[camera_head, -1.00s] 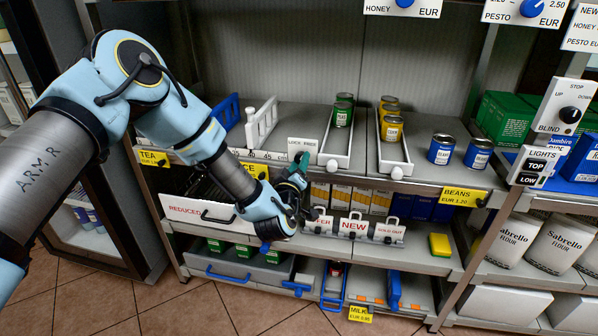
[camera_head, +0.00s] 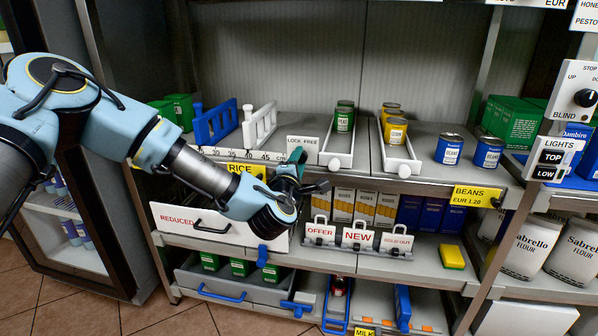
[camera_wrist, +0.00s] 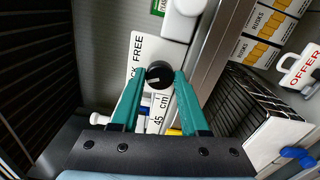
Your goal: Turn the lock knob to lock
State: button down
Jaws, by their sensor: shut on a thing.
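The lock knob (camera_wrist: 159,75) is a small round black knob with a pale line across its face. It sits on the shelf edge by a white label (camera_wrist: 148,50) on which "FREE" reads; in the head view the label (camera_head: 303,144) reads "LOCK FREE". My gripper (camera_wrist: 161,73) has green fingers closed on the knob, one on each side. In the head view my gripper (camera_head: 297,157) is at the shelf edge just under the label, and it hides the knob there.
A white drawer marked REDUCED (camera_head: 215,226) lies below left. Can trays (camera_head: 339,158) and blue (camera_head: 215,123) and white dividers (camera_head: 259,126) stand on the shelf above.

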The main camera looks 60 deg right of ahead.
jog(key=n+b, duration=0.2)
jog(key=n, duration=0.1)
jog(key=shift+f+n, duration=0.1)
jog(key=shift+n, duration=0.2)
dwell(0.3)
jog(key=shift+c, duration=2)
grip_release()
jog(key=b+v, duration=0.1)
jog(key=v, duration=0.9)
jog(key=shift+a, duration=0.4)
